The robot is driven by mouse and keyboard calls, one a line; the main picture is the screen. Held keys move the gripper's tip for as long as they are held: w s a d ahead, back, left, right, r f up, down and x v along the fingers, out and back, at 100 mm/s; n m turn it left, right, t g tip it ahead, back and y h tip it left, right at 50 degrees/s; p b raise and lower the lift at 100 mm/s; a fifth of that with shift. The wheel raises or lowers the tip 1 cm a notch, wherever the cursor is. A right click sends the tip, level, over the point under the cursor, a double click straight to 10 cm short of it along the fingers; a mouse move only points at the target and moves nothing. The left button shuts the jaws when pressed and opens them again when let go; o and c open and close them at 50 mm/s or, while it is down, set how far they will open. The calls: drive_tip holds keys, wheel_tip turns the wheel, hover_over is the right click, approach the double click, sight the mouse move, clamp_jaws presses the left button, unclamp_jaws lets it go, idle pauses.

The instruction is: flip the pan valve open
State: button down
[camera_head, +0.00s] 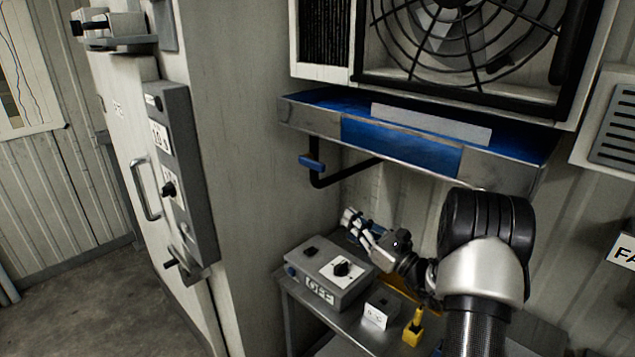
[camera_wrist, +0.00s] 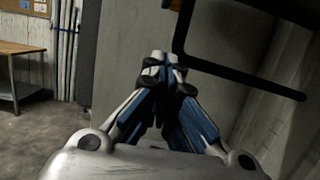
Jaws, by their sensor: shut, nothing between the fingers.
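The drip pan (camera_head: 300,117), metal with blue parts, hangs under the fan unit. A black drain pipe (camera_head: 345,173) bends below it, with a blue valve handle (camera_head: 312,162) at its left end. The handle looks roughly level. My gripper (camera_head: 349,216) is shut and empty, below and a little right of the handle, apart from it. In the wrist view my gripper (camera_wrist: 164,60) has its fingertips together, and the black pipe (camera_wrist: 235,76) runs to the right behind them. The valve handle is not clearly seen in that view.
A grey control box (camera_head: 325,285) with a black knob and an "OFF" label sits on a metal table below my gripper. A yellow object (camera_head: 413,328) stands at its right. A tall cabinet with a door (camera_head: 140,180) is at left. A workbench (camera_wrist: 22,50) is far off.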

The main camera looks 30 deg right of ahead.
sight(312, 164)
drive_tip(key=shift+s, duration=0.1)
drive_tip(key=w+a+r+b, duration=0.1)
drive_tip(key=w+a+r, duration=0.2)
drive_tip(key=w+r, duration=0.3)
drive_tip(key=w, duration=0.3)
drive_tip(key=shift+w+a+r+b, duration=0.15)
drive_tip(key=shift+a+r+b, duration=0.05)
drive_tip(key=shift+r+b, duration=0.1)
